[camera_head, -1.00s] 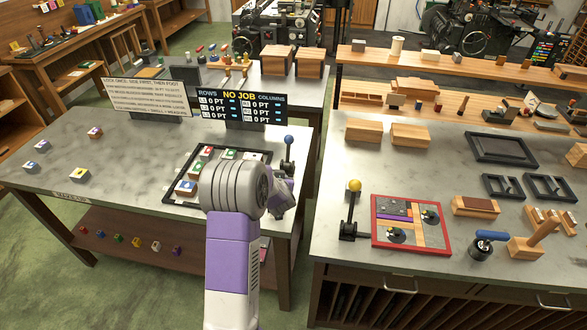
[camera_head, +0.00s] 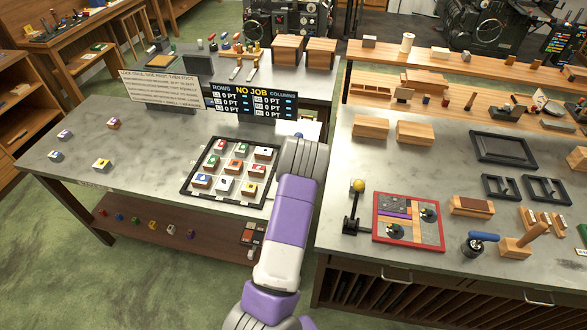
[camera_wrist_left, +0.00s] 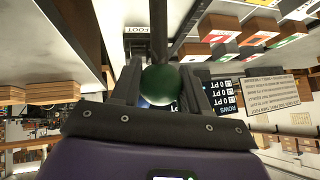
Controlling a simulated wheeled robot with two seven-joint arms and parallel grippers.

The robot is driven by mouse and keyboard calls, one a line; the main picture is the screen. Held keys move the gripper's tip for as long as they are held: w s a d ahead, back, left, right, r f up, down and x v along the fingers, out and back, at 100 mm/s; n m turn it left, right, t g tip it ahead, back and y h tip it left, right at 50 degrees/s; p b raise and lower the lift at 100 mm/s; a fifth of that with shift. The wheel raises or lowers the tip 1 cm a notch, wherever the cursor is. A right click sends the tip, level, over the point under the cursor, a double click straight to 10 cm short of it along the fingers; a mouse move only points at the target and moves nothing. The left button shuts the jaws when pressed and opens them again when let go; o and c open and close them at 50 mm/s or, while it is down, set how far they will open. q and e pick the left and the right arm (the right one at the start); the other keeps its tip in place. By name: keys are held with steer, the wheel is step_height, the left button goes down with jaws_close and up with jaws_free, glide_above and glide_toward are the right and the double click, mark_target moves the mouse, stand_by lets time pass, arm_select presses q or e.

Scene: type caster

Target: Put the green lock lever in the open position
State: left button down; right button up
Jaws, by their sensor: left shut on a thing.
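The green ball knob (camera_wrist_left: 160,86) of the lock lever sits between the two dark fingers of my left gripper (camera_wrist_left: 160,76), which is shut on it, in the left wrist view. The lever's dark rod (camera_wrist_left: 158,32) runs from the knob toward a block labelled FOOT (camera_wrist_left: 136,31). In the head view my arm hides the green lever and the fingers. A small blue knob (camera_head: 299,135) shows just past my wrist. My right gripper is not in view.
A dark frame (camera_head: 183,192) with several coloured type blocks lies left of my wrist. A NO JOB score board (camera_head: 252,103) stands behind it. On the right bench are a yellow-knobbed lever (camera_head: 357,186) and a red-edged tray (camera_head: 376,218).

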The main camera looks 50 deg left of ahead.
arm_select(q)
steer(key=shift+w+a+r, duration=0.1)
steer(key=shift+r, duration=0.05)
steer(key=c, duration=1)
jaws_free()
steer(key=o, duration=0.4)
steer(key=v, duration=0.7)
steer(key=shift+r+p, duration=0.1)
steer(key=shift+p, duration=0.25)
